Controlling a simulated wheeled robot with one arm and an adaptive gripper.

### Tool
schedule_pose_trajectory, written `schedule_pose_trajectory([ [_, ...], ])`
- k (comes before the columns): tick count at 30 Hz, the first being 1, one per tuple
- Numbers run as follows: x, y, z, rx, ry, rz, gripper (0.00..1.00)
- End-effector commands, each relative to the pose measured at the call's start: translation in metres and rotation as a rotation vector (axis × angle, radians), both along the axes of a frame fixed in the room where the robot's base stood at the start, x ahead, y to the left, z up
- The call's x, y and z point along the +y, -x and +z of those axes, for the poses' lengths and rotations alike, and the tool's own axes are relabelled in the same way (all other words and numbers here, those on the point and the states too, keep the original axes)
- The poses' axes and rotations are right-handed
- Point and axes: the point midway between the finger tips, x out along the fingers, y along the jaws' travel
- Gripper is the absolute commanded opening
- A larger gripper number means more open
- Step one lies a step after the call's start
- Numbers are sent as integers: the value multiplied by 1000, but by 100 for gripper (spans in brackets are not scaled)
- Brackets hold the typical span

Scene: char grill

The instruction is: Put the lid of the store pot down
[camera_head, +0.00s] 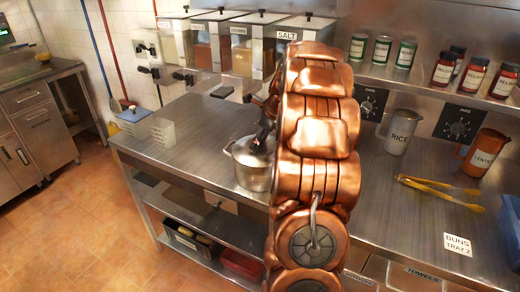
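A steel pot (252,177) stands on the metal counter, just left of my copper-coloured arm, which hides its right side. My gripper (260,143) is the dark shape directly over the top of the pot. Its fingers are small and partly hidden by my arm, so I cannot tell whether they are open or shut. The lid cannot be clearly told apart from the pot's top and the gripper. I cannot tell whether it is held or resting on the rim.
Clear counter (190,150) lies left of the pot, with a small blue-topped container (133,115) near its left end. Bins (215,42) stand behind. Yellow tongs (440,192), a rice jug (400,131) and an orange jug (482,152) are right of my arm.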

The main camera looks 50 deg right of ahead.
Motion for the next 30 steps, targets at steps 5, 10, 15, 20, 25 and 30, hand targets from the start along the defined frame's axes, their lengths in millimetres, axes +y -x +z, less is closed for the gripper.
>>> schedule_pose_trajectory([
  [5,0,0,0,0,0,0,36],
  [10,0,0,0,1,0,0,18],
  [15,0,0,0,1,-1,-1,0],
  [20,0,0,0,1,-1,-1,0],
  [25,0,0,0,1,0,-1,0],
  [30,-1,0,7,0,0,0,0],
])
